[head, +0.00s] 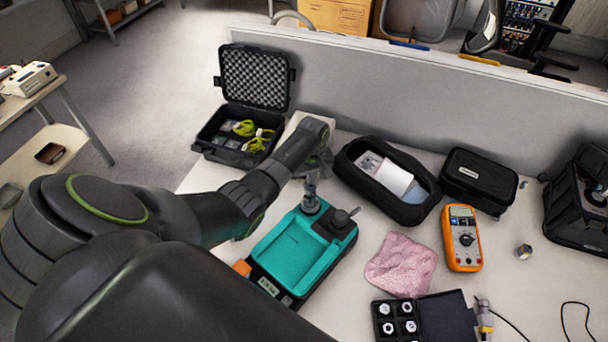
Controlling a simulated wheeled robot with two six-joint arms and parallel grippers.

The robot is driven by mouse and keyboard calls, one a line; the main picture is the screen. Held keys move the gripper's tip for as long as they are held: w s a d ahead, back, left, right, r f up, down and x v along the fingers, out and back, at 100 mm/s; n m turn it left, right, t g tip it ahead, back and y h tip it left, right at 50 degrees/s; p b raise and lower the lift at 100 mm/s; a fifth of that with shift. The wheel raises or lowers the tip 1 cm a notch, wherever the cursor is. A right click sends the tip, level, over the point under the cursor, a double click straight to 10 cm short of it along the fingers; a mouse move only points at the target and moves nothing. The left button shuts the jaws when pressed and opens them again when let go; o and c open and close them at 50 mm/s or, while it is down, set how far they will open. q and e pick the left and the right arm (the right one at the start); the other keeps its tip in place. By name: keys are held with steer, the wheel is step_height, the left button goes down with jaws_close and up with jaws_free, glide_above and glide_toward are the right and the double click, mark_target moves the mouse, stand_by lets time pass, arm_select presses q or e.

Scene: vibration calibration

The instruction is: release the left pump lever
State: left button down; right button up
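A teal pump unit (295,255) with a dark base sits on the table in the middle of the view, with an orange part at its left corner. At its far end, a grey upright fitting (310,203) stands on the left, apparently the left pump lever. A dark knob with a short lever (341,217) is on the right. My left arm reaches in from the left, and my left gripper (312,180) is just above or at the left fitting. The fingers are small and partly hidden by the wrist, so contact and opening are unclear. My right gripper is out of view.
An open black case (254,78) with green-yellow items stands behind. Right of the pump are a black pouch (424,208), a pink cloth (400,266), an orange multimeter (463,238) and a black box of fittings (440,318). A grey partition (420,105) closes the back.

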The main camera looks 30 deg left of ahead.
arm_select(q)
steer(key=shift+s+a+n+p, duration=0.35)
steer(key=shift+a+n+p, duration=0.25)
steer(key=shift+n, duration=0.4)
steer(key=shift+d, duration=0.15)
step_height(320, 180, up, 5)
steer(key=p, duration=0.5)
steer(key=shift+r+p, duration=0.55)
steer(key=shift+r, duration=0.45)
steer(key=shift+f, duration=0.1)
